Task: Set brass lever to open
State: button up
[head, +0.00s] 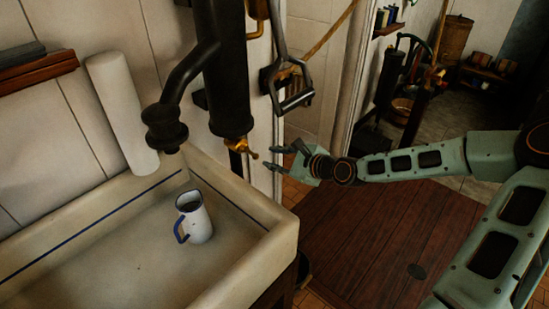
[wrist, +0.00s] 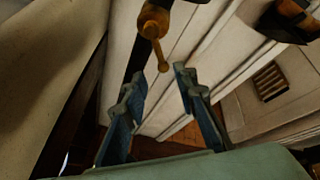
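The brass lever (head: 243,147) sits at the bottom of the black pump body (head: 226,75), and its thin arm ends in a small round knob pointing toward my gripper. In the wrist view the lever (wrist: 157,48) hangs at the top centre, its knob just beyond the gap between my fingertips. My gripper (head: 271,158) is to the right of the lever in the head view, very close to the knob. In the wrist view my gripper (wrist: 159,74) has its two fingers apart with nothing between them. I cannot tell whether a finger touches the knob.
A pale stone sink (head: 105,235) is at the left, with a white and blue jug (head: 194,218) standing in it. A black spout (head: 166,123) juts over the sink.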

aim_at(250, 152)
jog(key=shift+c, duration=0.5)
jog(key=shift+w+d+f, duration=0.1)
jog(key=shift+w, duration=0.05)
jog(key=shift+c, duration=1.3)
jog(key=w+d+n+t+b, duration=0.1)
jog(key=n+b, duration=0.1)
jog(key=w+d+f+n+t+b, duration=0.1)
jog(key=w+d+n+b, duration=0.1)
jog(key=n, duration=0.1)
jog(key=w+d+n+t+b, duration=0.1)
jog(key=d+n+b, duration=0.1)
jog(key=n, duration=0.1)
jog(key=shift+w+d+f, duration=0.15)
jog(key=shift+w+f, duration=0.1)
jog(key=shift+f, duration=0.1)
grip_shut()
jog(key=w+a+f+n+y+b, duration=0.1)
jog(key=a+n+y+b, duration=0.3)
jog(key=a+n, duration=0.5)
jog(key=shift+w+a+f+n+g+b, duration=0.15)
jog(key=shift+w+f+n+g+b, duration=0.25)
jog(key=shift+w+n+b, duration=0.45)
